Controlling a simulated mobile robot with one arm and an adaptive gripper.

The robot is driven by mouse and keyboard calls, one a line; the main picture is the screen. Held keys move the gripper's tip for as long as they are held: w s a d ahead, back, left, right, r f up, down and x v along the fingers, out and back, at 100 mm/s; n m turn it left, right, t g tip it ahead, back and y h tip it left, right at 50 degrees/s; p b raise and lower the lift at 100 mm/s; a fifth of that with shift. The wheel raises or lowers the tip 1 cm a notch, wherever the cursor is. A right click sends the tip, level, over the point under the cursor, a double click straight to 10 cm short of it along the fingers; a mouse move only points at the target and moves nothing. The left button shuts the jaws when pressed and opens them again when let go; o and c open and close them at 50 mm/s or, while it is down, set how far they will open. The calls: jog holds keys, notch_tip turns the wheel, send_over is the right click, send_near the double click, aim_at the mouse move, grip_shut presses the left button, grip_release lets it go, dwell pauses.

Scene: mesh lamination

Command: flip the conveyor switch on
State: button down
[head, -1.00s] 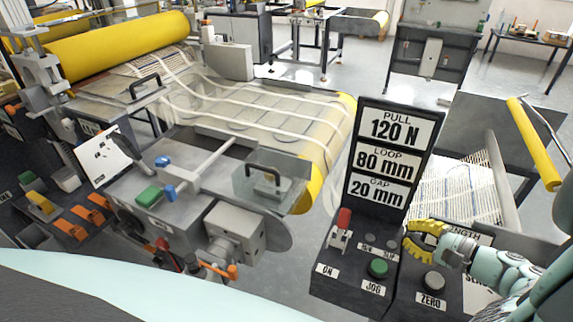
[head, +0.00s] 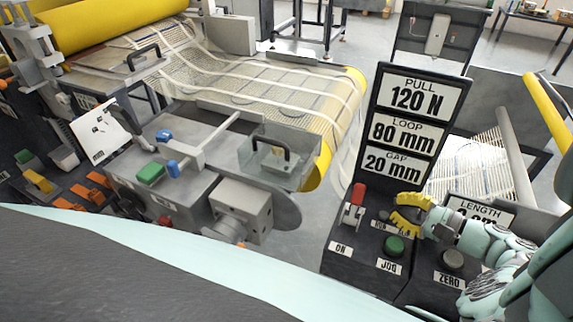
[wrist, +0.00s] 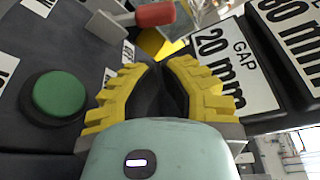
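The switch lever has a red handle (head: 358,193) and stands raised on the dark control panel (head: 335,264), its handle pointing up and away from the ON label (head: 340,248) below it. My gripper (head: 397,211), with yellow ribbed fingers, is just right of the lever and apart from it. In the wrist view the red handle (wrist: 155,14) lies beyond the fingertips at the top. My gripper (wrist: 165,68) looks shut there, its fingers curving together with nothing visible held between them. The fingers partly hide the small labels behind the green button.
A green JOG button (head: 395,245) sits below my gripper, and a grey ZERO button (head: 453,260) is to its right. The tall display board (head: 377,170) stands right behind the panel. The conveyor (head: 270,95) with mesh lies at the back left.

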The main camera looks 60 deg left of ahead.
aim_at(356, 202)
jog(key=x, duration=0.6)
jog(key=shift+s+a+p, duration=0.1)
jog(key=shift+s+p, duration=0.05)
jog(key=shift+p, duration=0.2)
jog(key=shift+x, duration=1)
jog(key=shift+f, duration=0.1)
jog(key=shift+b, duration=0.75)
